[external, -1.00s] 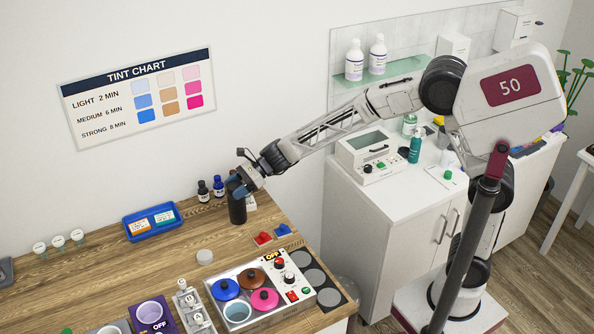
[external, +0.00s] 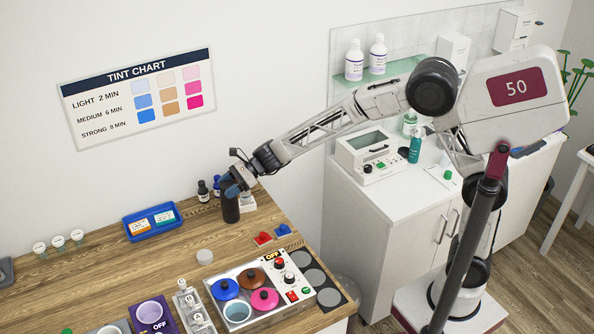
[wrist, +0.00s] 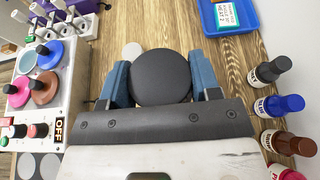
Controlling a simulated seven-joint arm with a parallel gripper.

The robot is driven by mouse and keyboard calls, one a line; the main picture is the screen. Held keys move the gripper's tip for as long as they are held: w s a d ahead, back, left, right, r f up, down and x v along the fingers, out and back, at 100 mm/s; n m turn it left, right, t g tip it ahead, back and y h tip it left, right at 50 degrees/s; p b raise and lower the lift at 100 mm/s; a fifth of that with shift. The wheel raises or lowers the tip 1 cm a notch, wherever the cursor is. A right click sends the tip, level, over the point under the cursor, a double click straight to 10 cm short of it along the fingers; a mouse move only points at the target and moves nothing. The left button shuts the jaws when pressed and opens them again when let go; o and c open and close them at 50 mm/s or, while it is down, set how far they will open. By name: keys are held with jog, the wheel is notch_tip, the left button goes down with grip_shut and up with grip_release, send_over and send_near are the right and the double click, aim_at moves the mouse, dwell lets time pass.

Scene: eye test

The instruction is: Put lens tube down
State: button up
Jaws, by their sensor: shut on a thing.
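The lens tube, a plain black cylinder (external: 231,207), is upright at the back right of the wooden table in the external view. In the wrist view its round dark top (wrist: 160,77) lies between two blue fingers. My gripper (external: 232,187) is shut on the tube from above, and its fingers (wrist: 161,84) touch both sides in the wrist view. The tube's lower end is at or just above the tabletop; I cannot tell if it touches.
Small dark bottles (external: 203,191) stand behind the tube, with a white item (external: 248,203) close on its right. A blue tray (external: 130,233) is to the left. A white disc (external: 205,257) and a heater with colored pots (external: 205,279) are in front. Bare wood (external: 185,246) lies front-left.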

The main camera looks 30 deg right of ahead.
jog(key=w+a+f, duration=0.1)
jog(key=w+a, duration=0.7)
jog(key=shift+w+a, duration=0.25)
jog(key=shift+a, duration=0.1)
jog(key=shift+f, duration=1.95)
jog(key=o, duration=1.3)
jog(key=shift+c, duration=0.2)
